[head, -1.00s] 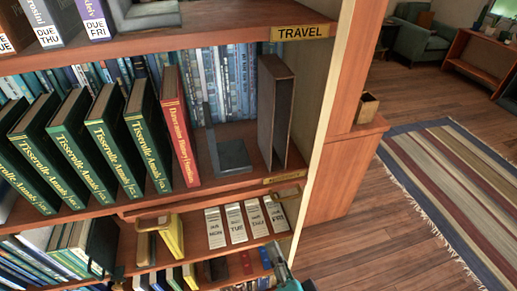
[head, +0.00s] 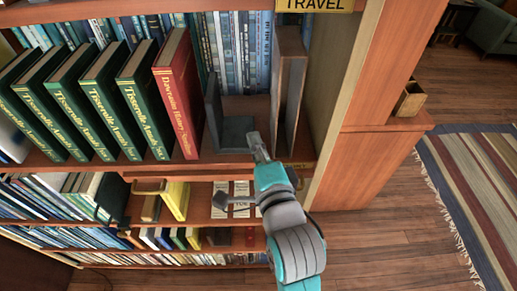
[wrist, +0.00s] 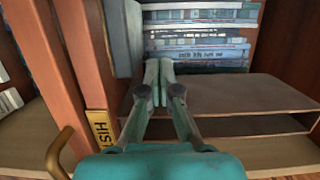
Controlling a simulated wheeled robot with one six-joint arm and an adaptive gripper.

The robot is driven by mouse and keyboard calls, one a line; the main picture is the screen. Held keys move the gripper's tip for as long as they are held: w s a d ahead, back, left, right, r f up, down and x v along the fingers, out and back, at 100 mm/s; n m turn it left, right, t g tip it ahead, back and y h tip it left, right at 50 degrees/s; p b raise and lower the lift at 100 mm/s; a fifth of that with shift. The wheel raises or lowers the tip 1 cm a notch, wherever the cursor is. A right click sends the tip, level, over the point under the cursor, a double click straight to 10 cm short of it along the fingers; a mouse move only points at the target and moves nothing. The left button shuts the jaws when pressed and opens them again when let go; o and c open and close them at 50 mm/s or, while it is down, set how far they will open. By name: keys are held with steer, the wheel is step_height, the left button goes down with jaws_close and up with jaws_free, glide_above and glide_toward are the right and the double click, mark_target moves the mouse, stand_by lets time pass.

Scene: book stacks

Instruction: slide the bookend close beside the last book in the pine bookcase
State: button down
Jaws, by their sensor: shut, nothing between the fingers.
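The grey bookend (head: 236,128) stands on the upper open shelf, with its upright plate on the left and its flat foot reaching right. The last book is the red one (head: 177,95), leaning at the right end of a row of green books (head: 140,95); a narrow gap separates it from the bookend. My gripper (head: 257,143) is shut and empty at the shelf's front, by the right end of the foot. Whether it touches is unclear. In the wrist view, the fingertips (wrist: 159,72) point inward, beside a grey part of the bookend (wrist: 122,38).
An open wooden box (head: 289,90) stands upright just right of the bookend, leaving little room for my fingers. Blue books (head: 237,50) line the shelf's back. A wooden handle (head: 150,187) and cards (head: 231,200) are on the shelf below.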

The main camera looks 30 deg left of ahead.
mark_target(230, 134)
steer(key=x, duration=0.5)
steer(key=a, duration=0.1)
steer(key=s+a, duration=0.1)
steer(key=a, duration=0.1)
steer(key=shift+s, duration=0.1)
steer(key=shift+s+a, duration=0.3)
steer(key=shift+a, duration=0.1)
steer(key=shift+s+a, duration=0.45)
steer(key=shift+a, duration=0.3)
steer(key=shift+s+a, duration=0.45)
steer(key=shift+a, duration=0.3)
